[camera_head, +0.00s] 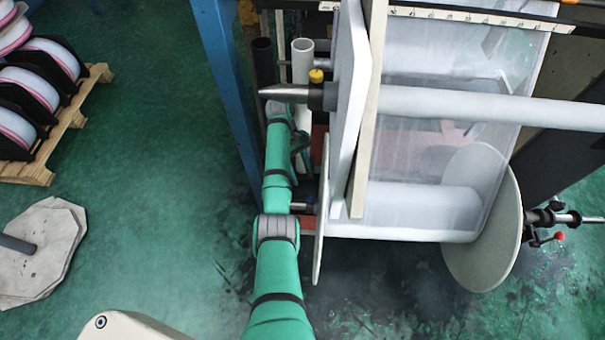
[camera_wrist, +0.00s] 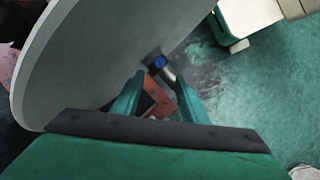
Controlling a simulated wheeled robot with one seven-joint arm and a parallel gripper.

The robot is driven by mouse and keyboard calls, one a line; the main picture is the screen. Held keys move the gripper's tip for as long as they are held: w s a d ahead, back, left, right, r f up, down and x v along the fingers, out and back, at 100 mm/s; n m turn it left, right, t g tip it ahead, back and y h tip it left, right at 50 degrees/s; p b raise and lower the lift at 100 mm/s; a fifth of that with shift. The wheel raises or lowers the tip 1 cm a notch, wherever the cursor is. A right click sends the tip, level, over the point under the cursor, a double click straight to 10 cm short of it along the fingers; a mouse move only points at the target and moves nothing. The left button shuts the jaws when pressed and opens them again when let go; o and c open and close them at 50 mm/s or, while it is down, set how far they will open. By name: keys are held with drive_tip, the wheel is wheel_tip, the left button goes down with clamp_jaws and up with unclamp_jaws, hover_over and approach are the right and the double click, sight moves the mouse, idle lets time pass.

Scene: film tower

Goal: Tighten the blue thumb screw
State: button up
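The blue thumb screw (camera_wrist: 158,62) shows in the wrist view as a small blue knob on a grey metal shaft end (camera_wrist: 167,73) beside a large pale disc (camera_wrist: 85,60). My gripper (camera_wrist: 160,80) is open, its two green fingers apart. In the picture the screw lies just beyond the fingertips, between their lines, with no visible contact. In the head view, a small bluish spot on the shaft end (camera_head: 300,206) left of the left disc (camera_head: 320,225) seems to be the screw.
The film roll (camera_head: 420,212) lies between the left disc and the right disc (camera_head: 480,220). An upper pointed shaft (camera_head: 285,92) carries a yellow knob (camera_head: 316,75). A blue post (camera_head: 225,75) stands left of my arm. Open green floor (camera_head: 150,200) lies further left.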

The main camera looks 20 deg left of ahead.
drive_tip(key=shift+d, duration=0.1)
drive_tip(key=n+t, duration=0.5)
drive_tip(key=n, duration=0.9)
approach(310, 199)
drive_tip(key=shift+y, duration=0.3)
drive_tip(key=x, duration=0.7)
drive_tip(key=shift+d+f, duration=0.25)
drive_tip(key=shift+d, duration=0.05)
drive_tip(key=shift+c, duration=0.5)
drive_tip(key=shift+m, duration=0.3)
clamp_jaws()
